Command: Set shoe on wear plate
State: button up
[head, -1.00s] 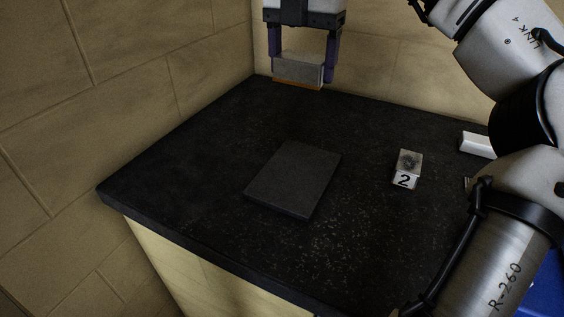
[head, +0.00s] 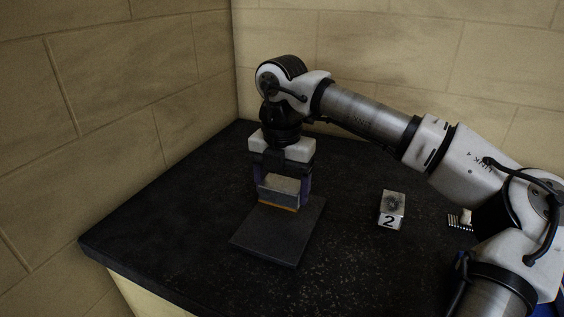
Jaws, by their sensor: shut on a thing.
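The shoe (head: 279,192) is a grey block with an orange-brown strip along its bottom edge. My gripper (head: 281,190) points down and is shut on it, with one purple finger at each end. The wear plate (head: 270,239) is a flat dark grey slab on the black worktop. The shoe is over the back part of the plate, upright and roughly level. I cannot tell whether its underside touches the plate or is slightly above it. My gripper and the shoe hide the plate's back edge.
A small white, ribbed item (head: 462,219) lies farther right near my arm. Block walls close off the back and left. The worktop left of the plate is clear.

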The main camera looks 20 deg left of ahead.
aim_at(282, 218)
jog(key=shift+f+p, duration=0.3)
jog(key=shift+f, duration=2)
jog(key=shift+f, duration=0.2)
jog(key=o, duration=1.9)
jog(key=shift+o, duration=0.2)
jog(key=shift+r, duration=0.1)
notch_tip(282, 218, up, 12)
jog(key=shift+r+b, duration=0.1)
jog(key=shift+b, duration=0.55)
